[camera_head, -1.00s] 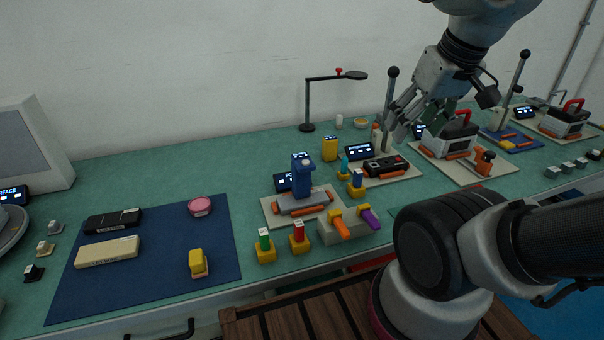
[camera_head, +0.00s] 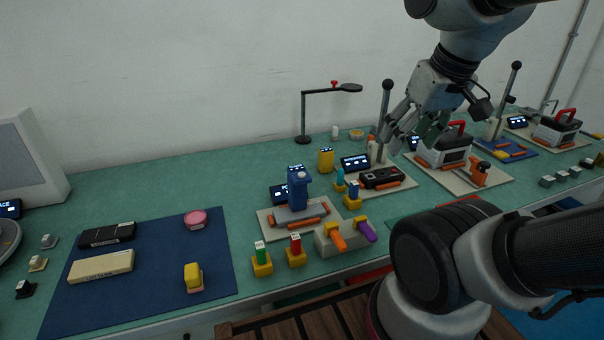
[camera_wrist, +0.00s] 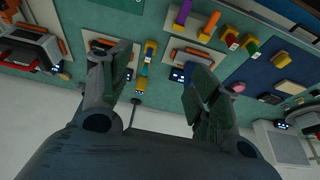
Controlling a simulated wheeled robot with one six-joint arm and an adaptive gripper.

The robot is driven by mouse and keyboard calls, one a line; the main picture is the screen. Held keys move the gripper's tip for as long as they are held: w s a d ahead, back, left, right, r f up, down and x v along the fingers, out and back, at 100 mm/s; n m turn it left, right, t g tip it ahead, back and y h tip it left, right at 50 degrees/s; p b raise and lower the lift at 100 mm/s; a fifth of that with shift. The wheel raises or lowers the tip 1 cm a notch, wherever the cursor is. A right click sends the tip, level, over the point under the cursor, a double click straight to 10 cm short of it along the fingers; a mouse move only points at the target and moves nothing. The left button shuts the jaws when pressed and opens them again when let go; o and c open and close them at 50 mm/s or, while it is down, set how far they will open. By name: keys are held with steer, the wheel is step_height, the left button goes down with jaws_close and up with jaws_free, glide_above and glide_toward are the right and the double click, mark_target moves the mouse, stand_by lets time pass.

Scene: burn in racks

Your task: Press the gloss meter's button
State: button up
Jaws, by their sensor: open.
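No readable label shows which device is the gloss meter. One candidate is a black handheld unit (camera_head: 380,177) with a small red spot, lying between orange blocks on a pale board. A small lit display (camera_head: 355,162) stands behind it. Another candidate is a blue upright device (camera_head: 299,189) on a grey block on its own pale board, with a lit display beside it. My gripper (camera_head: 410,130) hangs above the bench, near the black unit and apart from it in the head view. Its fingers are spread and empty in the wrist view (camera_wrist: 160,58).
A black-knobbed post (camera_head: 386,110) stands close to my gripper. A grey red-handled device (camera_head: 449,149) is to the right. A black lamp stand (camera_head: 303,118) is at the back. Yellow-based coloured pieces line the front. The blue mat (camera_head: 150,285) has bare room.

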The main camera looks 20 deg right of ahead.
jaws_close()
stand_by(1.3)
